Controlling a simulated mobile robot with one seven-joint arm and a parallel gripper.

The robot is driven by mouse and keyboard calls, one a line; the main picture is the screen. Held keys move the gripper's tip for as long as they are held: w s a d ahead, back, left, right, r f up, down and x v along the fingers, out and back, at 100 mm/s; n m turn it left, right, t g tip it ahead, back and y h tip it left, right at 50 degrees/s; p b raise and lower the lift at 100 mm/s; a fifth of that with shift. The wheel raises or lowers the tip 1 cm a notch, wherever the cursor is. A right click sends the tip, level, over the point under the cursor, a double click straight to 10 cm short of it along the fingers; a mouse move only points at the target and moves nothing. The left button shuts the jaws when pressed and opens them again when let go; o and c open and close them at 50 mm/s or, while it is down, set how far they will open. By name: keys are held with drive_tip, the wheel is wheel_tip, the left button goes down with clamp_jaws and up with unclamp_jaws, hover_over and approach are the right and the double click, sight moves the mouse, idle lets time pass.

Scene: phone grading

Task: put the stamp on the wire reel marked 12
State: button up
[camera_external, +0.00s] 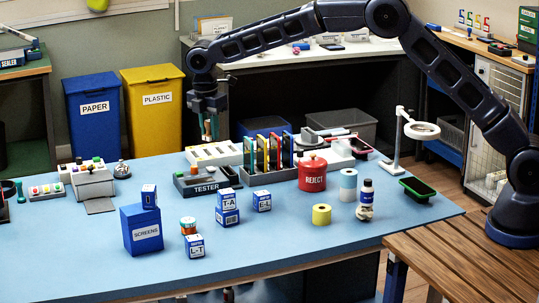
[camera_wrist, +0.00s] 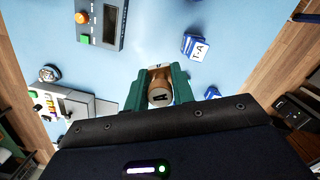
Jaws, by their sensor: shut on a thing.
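My gripper (camera_external: 208,128) hangs above the table, in the picture over the area behind the tester. In the wrist view its green fingers (camera_wrist: 159,88) are shut on a brown, round-topped thing with a dark mark, seemingly the stamp (camera_wrist: 159,92). Its lower part is mostly hidden by the fingers. No number 12 is readable in either view. A yellow roll (camera_external: 321,214) and a pale blue roll (camera_external: 348,185) stand further right.
The tester (camera_external: 205,187) also shows in the wrist view (camera_wrist: 103,22). A blue SCREENS box (camera_external: 141,230), a T-A box (camera_external: 227,208), an E-L box (camera_external: 262,201) and a red REJECT pot (camera_external: 312,173) stand on the blue table (camera_external: 285,240).

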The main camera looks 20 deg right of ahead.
sight(187, 219)
drive_tip(key=s+a+r+n+t, duration=0.1)
drive_tip(key=s+a+r+n, duration=0.1)
drive_tip(key=s+a+n, duration=0.9)
drive_tip(key=shift+n+y, duration=0.4)
drive_tip(key=shift+n, duration=0.2)
drive_tip(key=f, duration=1.3)
drive_tip(key=w+f, duration=0.1)
drive_tip(key=f, duration=0.5)
drive_tip(key=shift+d+f, duration=0.15)
drive_tip(key=shift+d, duration=0.1)
drive_tip(key=shift+f, duration=0.15)
drive_tip(key=o, duration=1)
drive_tip(key=shift+c, duration=0.2)
wheel_tip(187, 219, up, 12)
drive_tip(key=s, duration=0.1)
drive_tip(key=shift+s, duration=0.3)
